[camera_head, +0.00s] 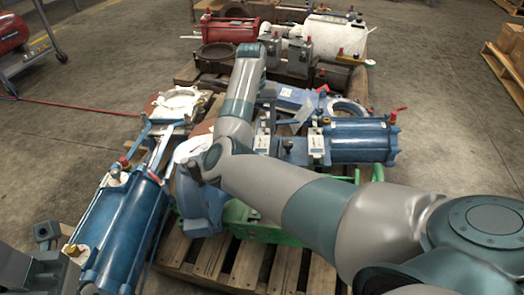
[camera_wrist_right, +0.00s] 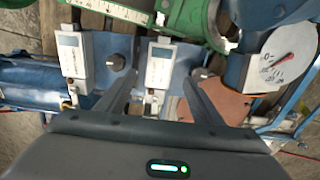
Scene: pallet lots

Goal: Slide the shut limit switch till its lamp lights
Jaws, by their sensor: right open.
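Two white switch boxes stand on a blue bracket beside the blue cylinder. The nearer-to-cylinder box (camera_head: 316,145) also shows at left in the right wrist view (camera_wrist_right: 72,55). The other box (camera_head: 262,141) is partly behind my arm in the head view. In the right wrist view this box (camera_wrist_right: 158,62) stands between the open fingers of my right gripper (camera_wrist_right: 160,82), apparently without touching either. I cannot tell which box is the shut switch, nor see a lit lamp. A dark shape at bottom left looks like my left gripper (camera_head: 45,240); its fingers are unclear.
The blue cylinder (camera_head: 360,140) lies right of the boxes. A green valve part (camera_head: 245,222) is in front. Another blue cylinder (camera_head: 125,225) is at left.

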